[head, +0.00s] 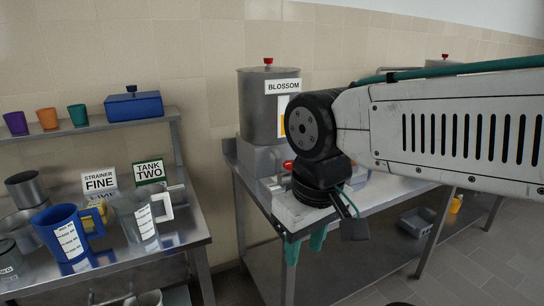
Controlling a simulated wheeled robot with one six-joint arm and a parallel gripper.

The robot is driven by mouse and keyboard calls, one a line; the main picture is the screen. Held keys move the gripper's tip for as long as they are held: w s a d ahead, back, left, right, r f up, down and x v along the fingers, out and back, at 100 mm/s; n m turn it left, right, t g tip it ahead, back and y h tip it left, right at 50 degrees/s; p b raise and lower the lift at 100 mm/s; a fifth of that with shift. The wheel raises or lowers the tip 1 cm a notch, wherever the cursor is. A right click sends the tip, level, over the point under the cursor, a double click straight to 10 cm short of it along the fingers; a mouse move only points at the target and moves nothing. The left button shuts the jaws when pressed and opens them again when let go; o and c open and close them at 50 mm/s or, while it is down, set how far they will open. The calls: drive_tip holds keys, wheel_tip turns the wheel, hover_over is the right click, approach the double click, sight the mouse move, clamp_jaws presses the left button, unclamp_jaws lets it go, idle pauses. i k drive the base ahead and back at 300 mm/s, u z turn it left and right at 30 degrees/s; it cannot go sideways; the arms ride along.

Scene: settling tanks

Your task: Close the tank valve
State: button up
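A grey metal tank (255,110) labelled BLOSSOM stands on a grey block at the left end of the right-hand bench. It has a red knob on its lid and a sight strip with orange in it, partly hidden by my arm. A small red handle end (288,165) shows low at the tank's front, beside my wrist. It looks like part of the valve, but the rest is hidden. My gripper (349,215) points down in front of the bench, close to the right of the red handle. Its fingers overlap in this view, and no held object can be made out.
A second red-knobbed tank (445,57) is mostly hidden behind my arm. Teal gloves (318,238) hang at the bench's front edge (400,192). A left bench holds a blue jug (62,232), a clear jug (138,222) and signs STRAINER FINE and TANK TWO.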

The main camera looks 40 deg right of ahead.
sight(287, 165)
drive_tip(key=z, duration=0.35)
drive_tip(key=i, duration=0.9)
drive_tip(key=z, duration=0.55)
